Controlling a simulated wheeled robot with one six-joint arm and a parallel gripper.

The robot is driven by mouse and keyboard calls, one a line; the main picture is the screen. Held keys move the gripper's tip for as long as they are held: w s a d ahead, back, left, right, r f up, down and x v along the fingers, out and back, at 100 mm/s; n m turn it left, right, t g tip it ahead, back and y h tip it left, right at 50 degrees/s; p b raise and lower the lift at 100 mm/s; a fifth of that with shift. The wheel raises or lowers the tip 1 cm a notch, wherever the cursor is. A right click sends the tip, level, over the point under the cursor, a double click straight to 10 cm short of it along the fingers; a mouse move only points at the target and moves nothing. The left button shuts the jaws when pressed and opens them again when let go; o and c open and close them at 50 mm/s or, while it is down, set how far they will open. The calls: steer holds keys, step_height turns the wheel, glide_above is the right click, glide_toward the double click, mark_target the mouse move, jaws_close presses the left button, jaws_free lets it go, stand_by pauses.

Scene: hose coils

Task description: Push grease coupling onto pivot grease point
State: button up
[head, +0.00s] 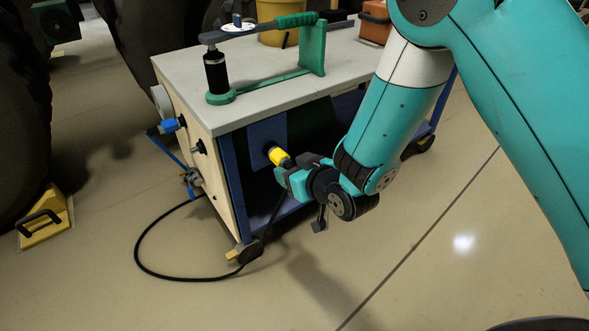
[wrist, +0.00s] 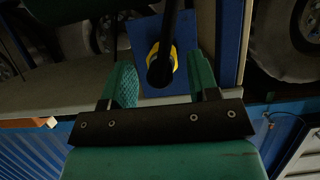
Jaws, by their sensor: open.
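A yellow coupling (head: 278,156) sticks out from a dark blue plate on the cart's side, just beyond my gripper (head: 284,172). In the wrist view, the yellow collar (wrist: 173,60) shows against the blue plate (wrist: 143,35), with a black hose (wrist: 168,25) running from its black end. The green fingers of my gripper (wrist: 160,82) are open on either side of it, with gaps, and hold nothing. The grease point is not visible; the coupling may cover it. I cannot tell how firmly the coupling sits on the plate.
A black hose (head: 140,243) loops on the floor. A yellow chock (head: 47,222) stands left. The floor in front is clear.

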jaws_close()
steer(key=shift+s+d, duration=0.25)
steer(key=shift+s, duration=0.1)
stand_by(0.6)
steer(key=shift+s+d+b, duration=0.45)
steer(key=shift+s+d, duration=0.15)
steer(key=shift+s, duration=0.3)
